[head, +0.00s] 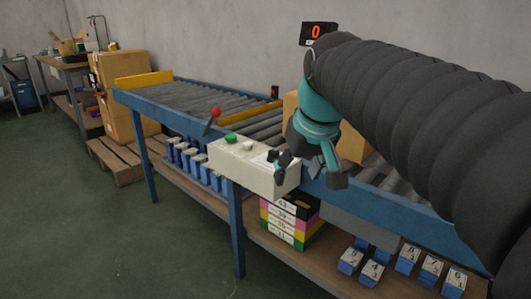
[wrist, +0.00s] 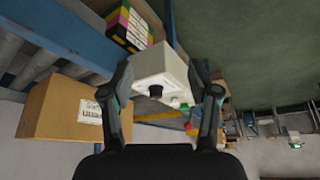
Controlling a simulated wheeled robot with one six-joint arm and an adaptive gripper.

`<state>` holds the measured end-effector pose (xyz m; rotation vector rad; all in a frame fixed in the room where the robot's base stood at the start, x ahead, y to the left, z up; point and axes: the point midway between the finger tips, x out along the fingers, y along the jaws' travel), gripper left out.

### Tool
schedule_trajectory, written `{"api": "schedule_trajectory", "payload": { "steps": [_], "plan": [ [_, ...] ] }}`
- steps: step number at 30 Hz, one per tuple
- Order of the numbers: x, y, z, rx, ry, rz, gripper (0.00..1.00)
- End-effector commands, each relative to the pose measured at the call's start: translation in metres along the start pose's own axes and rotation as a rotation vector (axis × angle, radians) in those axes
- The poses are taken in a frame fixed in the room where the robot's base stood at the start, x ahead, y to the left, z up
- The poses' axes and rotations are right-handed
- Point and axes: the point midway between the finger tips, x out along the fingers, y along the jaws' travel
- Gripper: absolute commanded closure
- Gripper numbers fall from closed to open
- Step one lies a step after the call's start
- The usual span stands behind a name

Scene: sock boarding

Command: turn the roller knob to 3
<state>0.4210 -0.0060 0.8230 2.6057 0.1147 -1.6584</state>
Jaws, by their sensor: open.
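The cream control box (head: 240,165) is fixed at the near edge of the roller conveyor. In the wrist view the box (wrist: 158,66) shows between my fingers, with a dark round knob (wrist: 155,91) on its face. The knob's markings are too small to read, and in the head view my gripper seems to hide it. A black display (head: 317,31) behind the arm reads a red 0. My gripper (head: 309,172) is open and empty at the box's right end. In the wrist view its fingers (wrist: 163,72) are spread, apart from the knob.
A green button (head: 230,138) and a red-topped lever (head: 215,113) stand at the box's left part. A cardboard box (wrist: 62,108) sits on the conveyor rollers beside my gripper. Labelled cartons (head: 287,222) lie on the shelf below. The green floor in front is clear.

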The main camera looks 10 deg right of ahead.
Motion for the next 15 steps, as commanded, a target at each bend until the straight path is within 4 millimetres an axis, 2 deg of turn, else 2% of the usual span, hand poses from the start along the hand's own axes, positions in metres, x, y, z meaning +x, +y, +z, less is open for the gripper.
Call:
{"api": "schedule_trajectory", "payload": {
  "steps": [1,6,9,15],
  "plan": [
    [-0.002,0.003,-0.022,-0.010,-0.006,-0.005,0.39],
    [-0.017,0.011,-0.083,-0.056,-0.024,-0.028,0.39],
    [-0.021,0.015,-0.110,-0.083,-0.033,-0.040,0.39],
    [-0.025,0.020,-0.142,-0.121,-0.042,-0.057,0.39]
  ]
}}
